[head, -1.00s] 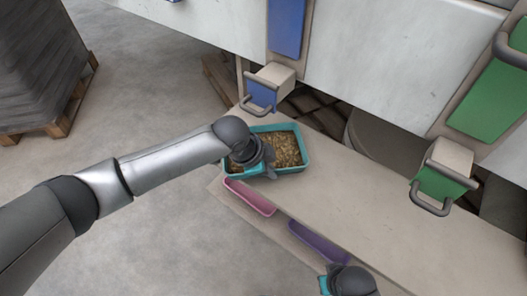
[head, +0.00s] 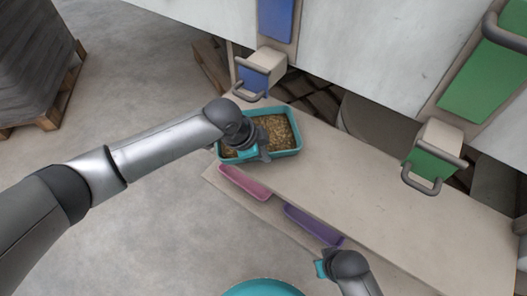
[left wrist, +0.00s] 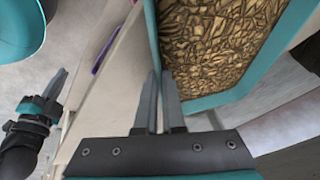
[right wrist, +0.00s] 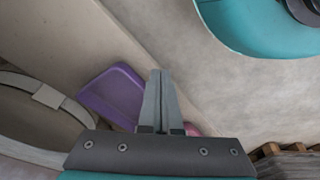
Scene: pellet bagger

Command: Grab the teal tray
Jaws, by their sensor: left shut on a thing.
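The teal tray (head: 284,154), filled with golden-brown pellets, sits at the left end of the beige bench top. My left gripper (head: 262,154) is at its near side, partly hiding that wall. In the left wrist view my left gripper (left wrist: 161,88) is shut on the rim of the teal tray (left wrist: 152,40), one finger on each side of the wall. My right gripper (head: 322,266) is in front of the bench, low and apart from the tray. In the right wrist view its fingers (right wrist: 162,85) are together with nothing visible between them.
A pink bin (head: 244,184) and a purple bin (head: 312,226) sit under the bench's front edge. A blue chute with a handle (head: 254,78) hangs just behind the tray; a green one (head: 432,160) hangs farther right. The bench top (head: 370,190) between is clear.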

